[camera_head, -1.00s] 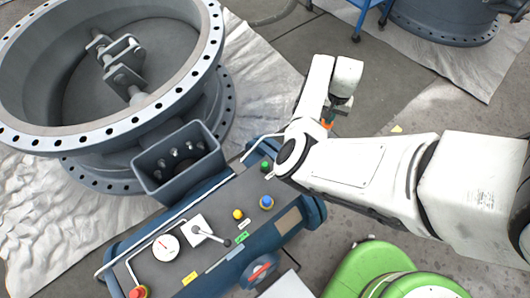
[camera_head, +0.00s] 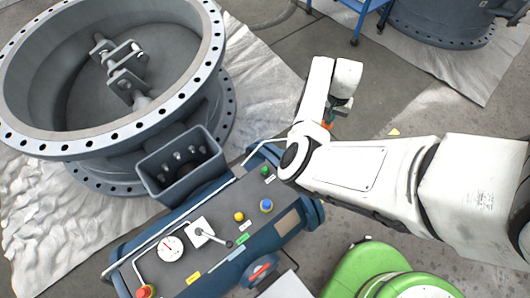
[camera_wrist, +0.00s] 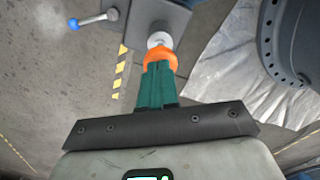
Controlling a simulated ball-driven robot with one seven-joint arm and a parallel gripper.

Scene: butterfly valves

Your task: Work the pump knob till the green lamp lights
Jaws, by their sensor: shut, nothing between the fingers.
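The blue pump unit (camera_head: 190,290) has a grey top panel with a small green part (camera_head: 265,170), which shows no clear glow. I cannot tell if it is the lamp. A blue knob (camera_head: 265,205), a yellow button (camera_head: 239,216), a lever (camera_head: 212,236) and a white gauge (camera_head: 170,248) are on the panel. I cannot tell which is the pump knob. In the wrist view, my gripper (camera_wrist: 158,66) has its teal fingers together. An orange ring-like part (camera_wrist: 160,57) is at their tips, with a pale round knob (camera_wrist: 159,40) just beyond.
A large flanged butterfly valve (camera_head: 122,140) stands behind the pump unit on a pale sheet. A red button (camera_head: 147,291) sits at the panel's near left. A blue-ball lever (camera_wrist: 74,24) shows in the wrist view. Clear floor lies at the upper middle (camera_head: 300,45).

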